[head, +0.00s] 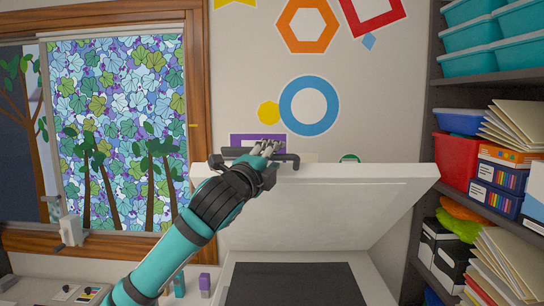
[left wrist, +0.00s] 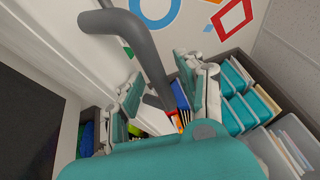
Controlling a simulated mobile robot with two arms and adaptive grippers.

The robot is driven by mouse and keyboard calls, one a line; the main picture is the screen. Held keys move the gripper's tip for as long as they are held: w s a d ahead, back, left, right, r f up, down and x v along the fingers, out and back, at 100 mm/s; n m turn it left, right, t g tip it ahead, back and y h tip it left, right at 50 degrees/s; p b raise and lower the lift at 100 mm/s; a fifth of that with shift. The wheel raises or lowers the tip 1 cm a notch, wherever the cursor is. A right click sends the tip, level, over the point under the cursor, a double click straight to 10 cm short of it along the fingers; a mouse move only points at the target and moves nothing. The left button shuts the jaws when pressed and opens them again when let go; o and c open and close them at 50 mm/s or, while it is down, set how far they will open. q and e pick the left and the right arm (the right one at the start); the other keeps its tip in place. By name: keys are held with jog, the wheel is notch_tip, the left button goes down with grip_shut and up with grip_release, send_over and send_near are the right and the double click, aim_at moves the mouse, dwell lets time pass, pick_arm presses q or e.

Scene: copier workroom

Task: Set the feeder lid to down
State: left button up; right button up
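The white feeder lid (head: 340,205) of the copier stands raised and tilted up over the machine's dark flat panel (head: 295,285). A dark grey bar handle (head: 288,160) runs along the lid's upper edge. In the left wrist view the handle (left wrist: 140,45) is a thick bent tube close to the camera. My left gripper (head: 266,148) is up at the handle. In the left wrist view its fingers (left wrist: 161,88) are apart, with the handle's bar reaching in between them; I cannot tell whether they touch it. My right gripper is not in view.
A shelf unit with teal bins (head: 490,42), a red bin (head: 454,158) and paper stacks stands close on the right. A framed window (head: 115,130) is on the left. A counter (head: 35,290) with small items is at the lower left.

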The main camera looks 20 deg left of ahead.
pick_arm(q)
grip_shut()
jog(key=shift+f, duration=0.15)
